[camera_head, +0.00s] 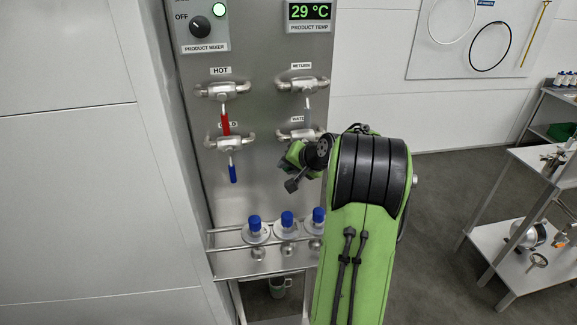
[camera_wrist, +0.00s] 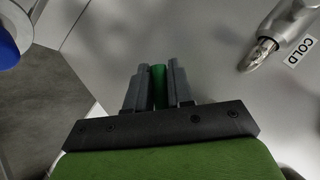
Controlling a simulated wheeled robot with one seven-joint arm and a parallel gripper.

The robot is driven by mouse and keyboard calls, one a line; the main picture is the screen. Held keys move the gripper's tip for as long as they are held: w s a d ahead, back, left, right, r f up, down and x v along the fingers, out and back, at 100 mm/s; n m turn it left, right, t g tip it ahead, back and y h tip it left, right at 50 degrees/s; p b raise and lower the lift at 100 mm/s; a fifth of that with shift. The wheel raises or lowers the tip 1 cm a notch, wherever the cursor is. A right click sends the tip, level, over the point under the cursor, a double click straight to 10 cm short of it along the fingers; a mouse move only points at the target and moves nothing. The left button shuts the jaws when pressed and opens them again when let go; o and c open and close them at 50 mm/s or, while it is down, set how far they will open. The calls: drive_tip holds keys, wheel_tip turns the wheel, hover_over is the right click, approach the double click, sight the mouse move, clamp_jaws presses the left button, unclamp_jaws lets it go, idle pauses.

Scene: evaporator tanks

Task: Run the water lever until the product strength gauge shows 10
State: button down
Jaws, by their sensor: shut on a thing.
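The water valve (camera_head: 297,134) is on the steel panel under a partly covered label, just left of my arm. Its lever is hidden in the head view by my wrist. In the wrist view my gripper (camera_wrist: 158,72) is shut on a green lever handle (camera_wrist: 159,86), which shows between the two dark fingers. The fingers are hidden or unclear in the head view. No product strength gauge is in sight; the display (camera_head: 310,12) reads 29 °C and is labelled product temp.
The hot valve has a red lever (camera_head: 226,123), the cold valve a blue lever (camera_head: 232,173); both hang down. The return valve (camera_head: 303,85) is above the water valve. Blue-capped bottles (camera_head: 287,228) stand on a railed shelf below. A cart (camera_head: 500,270) stands right.

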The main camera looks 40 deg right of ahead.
drive_tip(key=c, duration=1.1)
unclamp_jaws()
drive_tip(key=p+v, duration=0.1)
drive_tip(key=v, duration=1.5)
